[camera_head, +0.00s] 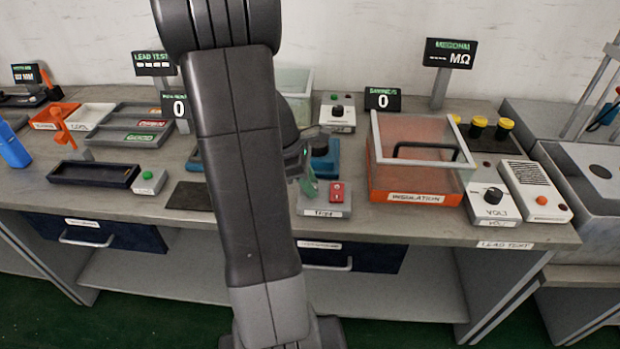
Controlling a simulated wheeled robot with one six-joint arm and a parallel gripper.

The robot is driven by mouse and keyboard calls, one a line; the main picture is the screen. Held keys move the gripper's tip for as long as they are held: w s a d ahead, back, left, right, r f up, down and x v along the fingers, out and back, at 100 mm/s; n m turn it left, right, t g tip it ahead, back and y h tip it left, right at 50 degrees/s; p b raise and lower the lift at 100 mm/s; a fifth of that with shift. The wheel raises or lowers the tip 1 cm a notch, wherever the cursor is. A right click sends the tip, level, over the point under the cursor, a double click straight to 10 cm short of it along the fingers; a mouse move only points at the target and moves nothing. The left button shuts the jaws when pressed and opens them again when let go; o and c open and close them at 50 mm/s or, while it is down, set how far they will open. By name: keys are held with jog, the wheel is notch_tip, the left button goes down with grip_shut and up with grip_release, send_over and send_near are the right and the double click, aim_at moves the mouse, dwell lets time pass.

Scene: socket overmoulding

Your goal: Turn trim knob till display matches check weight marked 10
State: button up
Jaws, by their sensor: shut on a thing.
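A small grey box with a label that seems to read TRIM (324,212) stands near the bench's front edge, with a red switch (337,190) on its right side. My gripper (306,180) is down at the left part of this box, shut on what appears to be its trim knob, which the fingers and my arm mostly hide. A blue device (330,168) with a dark round top (320,147) stands just behind, partly covered. I cannot make out a mark 10 on any weight. Two small displays, one left (179,106) and one right (383,98), each show 0; which belongs to the trim knob is unclear.
An orange insulation bin (415,197) with a clear cover stands close on the right. A VOLT box with a black knob (493,196) is beyond it. A dark tray (94,174) and a green-button box (149,181) lie left. A dark mat (190,196) is bare.

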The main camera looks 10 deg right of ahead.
jog(key=m+p, duration=0.1)
jog(key=m, duration=0.1)
jog(key=m+g+p, duration=0.1)
jog(key=m, duration=0.1)
jog(key=shift+w+d+r+m+g+y+p, duration=0.1)
jog(key=shift+r+m+g+y+p, duration=0.05)
jog(key=shift+m+g+y+p, duration=0.2)
jog(key=m+g+y+p, duration=0.1)
jog(key=m, duration=0.3)
jog(key=shift+p, duration=0.3)
jog(key=shift+y, duration=0.25)
jog(key=o, duration=1)
jog(key=shift+w, duration=0.1)
jog(key=v, duration=1.3)
jog(key=shift+w+r+p, duration=0.15)
jog(key=shift+r+p, duration=0.05)
jog(key=shift+p, duration=0.15)
